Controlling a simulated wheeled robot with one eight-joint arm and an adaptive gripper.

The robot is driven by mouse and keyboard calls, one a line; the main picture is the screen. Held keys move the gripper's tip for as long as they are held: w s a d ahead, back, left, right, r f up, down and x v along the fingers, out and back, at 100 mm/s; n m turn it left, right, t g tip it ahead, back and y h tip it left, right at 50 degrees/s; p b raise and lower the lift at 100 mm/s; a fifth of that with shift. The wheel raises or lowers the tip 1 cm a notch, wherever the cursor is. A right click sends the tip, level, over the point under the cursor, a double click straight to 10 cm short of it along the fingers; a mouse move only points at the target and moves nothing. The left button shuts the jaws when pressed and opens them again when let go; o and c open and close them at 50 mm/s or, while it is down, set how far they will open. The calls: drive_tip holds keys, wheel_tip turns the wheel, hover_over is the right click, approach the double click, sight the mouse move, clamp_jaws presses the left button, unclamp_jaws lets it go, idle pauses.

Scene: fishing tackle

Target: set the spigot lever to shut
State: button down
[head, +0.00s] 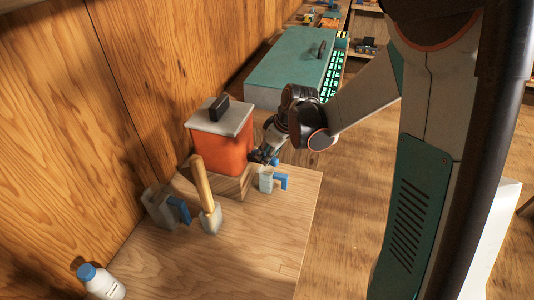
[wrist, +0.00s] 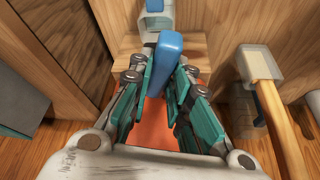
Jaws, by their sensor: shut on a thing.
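The orange cooler (head: 222,152) with a grey lid stands on a wooden stand (head: 232,188) against the wall. Its orange side also shows below the fingers in the wrist view (wrist: 153,113). The blue spigot lever (wrist: 170,62) lies between my finger pads in the wrist view, its rounded end pointing up in the picture. My gripper (head: 266,155) is at the cooler's front right side in the head view, shut on the lever. In the wrist view my gripper (wrist: 162,95) has teal pads on both sides of the lever. The spigot body is hidden.
A grey mug with a blue handle (head: 266,181) stands close to my gripper. Another such mug (head: 160,208), a wooden-handled mallet (head: 204,188) and a white bottle (head: 104,286) stand to the left. A teal-lidded box (head: 290,58) is behind. The table's front right is clear.

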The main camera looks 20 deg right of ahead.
drive_tip(key=a+m+h, duration=0.1)
drive_tip(key=m, duration=0.2)
drive_tip(key=a+m+h, duration=0.1)
drive_tip(key=m, duration=0.2)
drive_tip(key=s+a+m+t+h, duration=0.1)
drive_tip(key=m, duration=0.2)
drive_tip(key=shift+a, duration=0.35)
drive_tip(key=shift+w+m+h, duration=0.1)
drive_tip(key=shift+m+h, duration=0.2)
drive_tip(key=shift+m, duration=0.1)
drive_tip(key=c, duration=1.5)
unclamp_jaws()
